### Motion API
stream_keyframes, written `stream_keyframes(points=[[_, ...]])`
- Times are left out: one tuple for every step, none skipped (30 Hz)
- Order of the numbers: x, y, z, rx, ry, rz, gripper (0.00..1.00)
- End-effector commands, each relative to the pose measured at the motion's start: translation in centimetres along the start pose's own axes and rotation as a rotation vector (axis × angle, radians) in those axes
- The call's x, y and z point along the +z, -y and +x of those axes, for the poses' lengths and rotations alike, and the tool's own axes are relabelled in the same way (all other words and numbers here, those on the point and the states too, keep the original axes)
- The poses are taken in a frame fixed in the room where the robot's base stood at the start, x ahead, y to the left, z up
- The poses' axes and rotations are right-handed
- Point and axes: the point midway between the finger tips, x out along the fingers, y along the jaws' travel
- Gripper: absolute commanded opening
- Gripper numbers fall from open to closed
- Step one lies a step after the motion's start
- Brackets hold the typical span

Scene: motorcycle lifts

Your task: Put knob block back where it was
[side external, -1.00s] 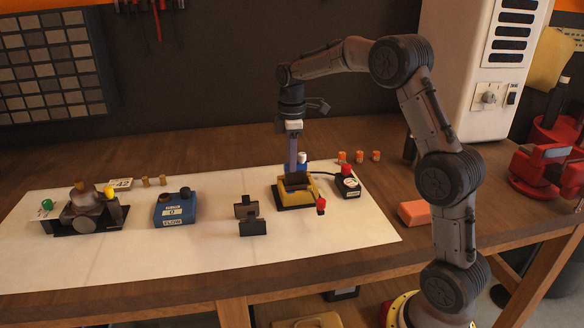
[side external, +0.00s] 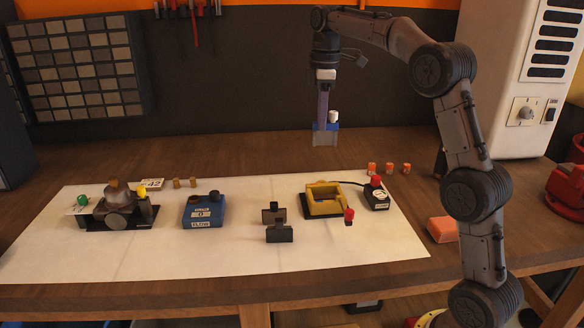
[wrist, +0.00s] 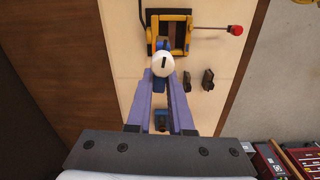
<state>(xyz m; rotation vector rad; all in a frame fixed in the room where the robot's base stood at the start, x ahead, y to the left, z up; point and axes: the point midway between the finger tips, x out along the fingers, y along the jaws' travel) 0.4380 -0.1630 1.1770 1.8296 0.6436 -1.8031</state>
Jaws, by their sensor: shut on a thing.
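The knob block is a blue block (side external: 326,137) with a white knob (side external: 333,116) on top. My gripper (side external: 323,122) is shut on it and holds it in the air, well above the bench. In the wrist view the white knob (wrist: 162,65) shows at the fingertips, and the block is partly hidden beneath it. The spot where the knob block stood before is not marked.
Two black upright brackets (side external: 279,234) stand left of the yellow fixture. A blue box (side external: 204,210) and a dark clamp-like assembly (side external: 118,210) stand further left. A red-button box (side external: 376,194) with a cable is right. Bare mat (side external: 240,245) lies between.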

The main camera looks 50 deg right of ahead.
Motion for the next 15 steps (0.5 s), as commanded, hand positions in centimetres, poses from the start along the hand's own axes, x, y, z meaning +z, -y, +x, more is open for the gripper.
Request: stream_keyframes(points=[[-0.5, 0.7, 0.5, 0.001, -0.002, 0.003, 0.0], [-0.8, 1.1, 0.9, 0.002, -0.003, 0.005, 0.0], [-1.3, 1.8, 1.4, 0.0, -0.002, 0.004, 0.0], [-1.6, 2.4, 1.8, -0.001, -0.002, 0.003, 0.0], [-1.9, 2.9, 2.2, -0.001, -0.002, -0.001, 0.0], [-2.3, 3.7, 2.6, -0.003, -0.001, -0.006, 0.0], [-2.6, 4.3, 2.9, -0.004, -0.001, -0.011, 0.0], [-2.9, 4.9, 3.2, -0.005, 0.0, -0.018, 0.0], [-3.2, 5.7, 3.5, -0.007, 0.001, -0.027, 0.0], [-3.5, 6.3, 3.7, -0.01, 0.003, -0.036, 0.0], [-3.7, 6.8, 3.9, -0.012, 0.004, -0.044, 0.0], [-3.9, 7.5, 4.0, -0.015, 0.006, -0.059, 0.0], [-4.1, 8.0, 4.0, -0.016, 0.007, -0.069, 0.0], [-4.3, 8.3, 3.9, -0.016, 0.007, -0.077, 0.0], [-4.6, 8.4, 3.9, -0.015, 0.006, -0.085, 0.0]])
